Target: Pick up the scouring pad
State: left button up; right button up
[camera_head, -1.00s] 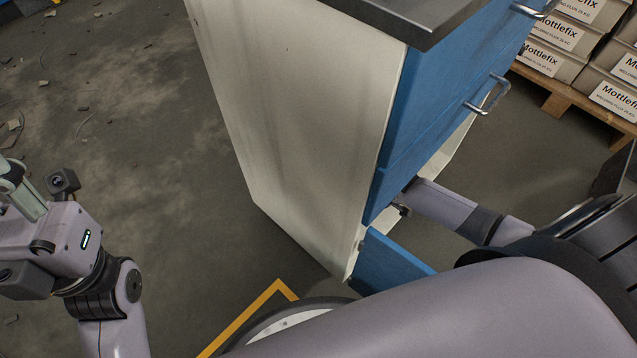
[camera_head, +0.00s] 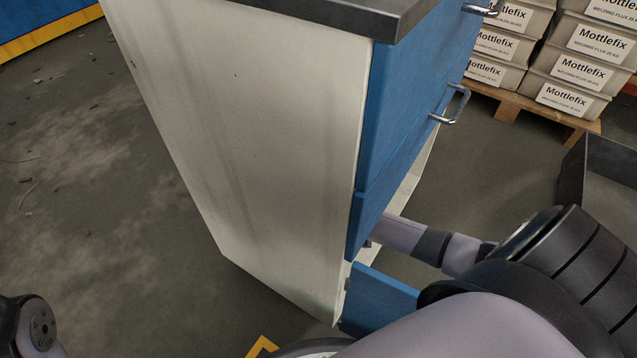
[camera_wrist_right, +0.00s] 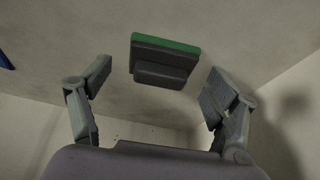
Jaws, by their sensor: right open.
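The scouring pad (camera_wrist_right: 165,58), dark grey with a green layer along its far edge, shows in the right wrist view on a pale surface. My right gripper (camera_wrist_right: 157,84) is open, with one finger to either side of the pad and visible gaps between. The pad is not held. In the head view my right forearm reaches in behind the blue front of the cabinet (camera_head: 250,130), which hides the right gripper and the pad. My left gripper is out of view; only a bit of the left arm shows at the lower left.
The cabinet has a dark top (camera_head: 365,15) and a lower blue panel (camera_head: 378,300) standing out near my arm. Labelled boxes (camera_head: 580,72) sit on a wooden pallet (camera_head: 508,108) behind. A grey metal bin (camera_head: 610,170) stands at right. Floor left of the cabinet is mostly clear.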

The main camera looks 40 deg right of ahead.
jog(key=shift+w+a+f, duration=0.1)
jog(key=shift+w+f, duration=0.1)
jog(key=shift+f, duration=0.2)
jog(key=shift+c, duration=0.2)
jog(key=c, duration=1.2)
